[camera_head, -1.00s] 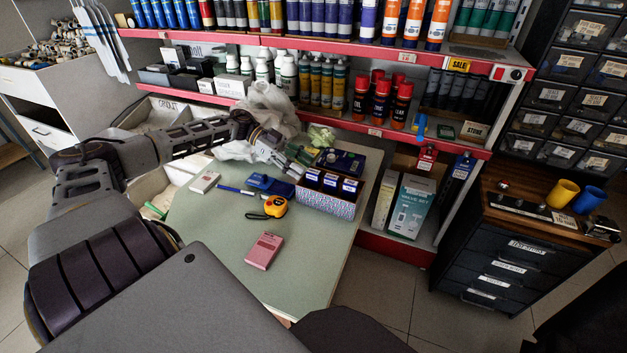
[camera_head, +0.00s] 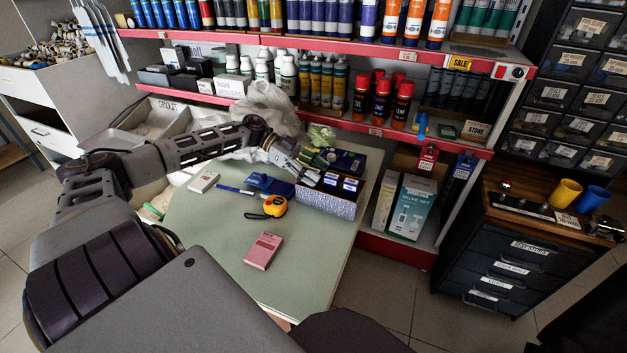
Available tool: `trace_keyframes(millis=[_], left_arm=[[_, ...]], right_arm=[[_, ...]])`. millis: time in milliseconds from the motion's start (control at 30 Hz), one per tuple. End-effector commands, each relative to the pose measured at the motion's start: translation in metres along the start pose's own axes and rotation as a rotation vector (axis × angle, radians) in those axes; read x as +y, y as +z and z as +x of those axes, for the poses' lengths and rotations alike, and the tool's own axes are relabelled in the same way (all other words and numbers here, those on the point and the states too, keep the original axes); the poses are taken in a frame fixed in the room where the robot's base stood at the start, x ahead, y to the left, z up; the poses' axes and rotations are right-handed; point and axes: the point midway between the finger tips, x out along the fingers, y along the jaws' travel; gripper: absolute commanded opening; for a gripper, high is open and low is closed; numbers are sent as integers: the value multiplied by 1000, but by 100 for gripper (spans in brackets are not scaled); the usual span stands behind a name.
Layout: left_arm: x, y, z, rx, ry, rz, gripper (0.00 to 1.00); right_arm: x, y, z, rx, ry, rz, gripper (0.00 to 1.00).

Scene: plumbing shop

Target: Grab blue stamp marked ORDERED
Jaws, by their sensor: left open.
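A patterned blue-and-white box (camera_head: 326,206) stands at the back right of the green table. Several dark blue blocks with white labels (camera_head: 349,186) sit in its top; their lettering is too small to read, so I cannot tell which one says ORDERED. My left gripper (camera_head: 312,179) is open over the left part of this box and hides part of the blocks there. I cannot tell whether it touches a block. My right gripper is not in view.
A dark blue box (camera_head: 347,162) stands behind the stamp box. Red-edged shelves (camera_head: 375,130) rise behind.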

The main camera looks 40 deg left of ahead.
Motion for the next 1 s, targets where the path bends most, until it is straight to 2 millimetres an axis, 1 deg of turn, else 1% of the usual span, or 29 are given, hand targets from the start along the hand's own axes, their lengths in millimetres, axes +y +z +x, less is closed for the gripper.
trace_keyframes(millis=[167,467,833,1000], left_arm=[[0,0,1,0,0,0,47],[0,0,1,0,0,0,47],[0,0,0,0,0,0,0],[0,0,0,0,-1,0,0]], right_arm=[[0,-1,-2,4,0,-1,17],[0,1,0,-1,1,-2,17],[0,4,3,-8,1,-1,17],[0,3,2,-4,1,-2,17]])
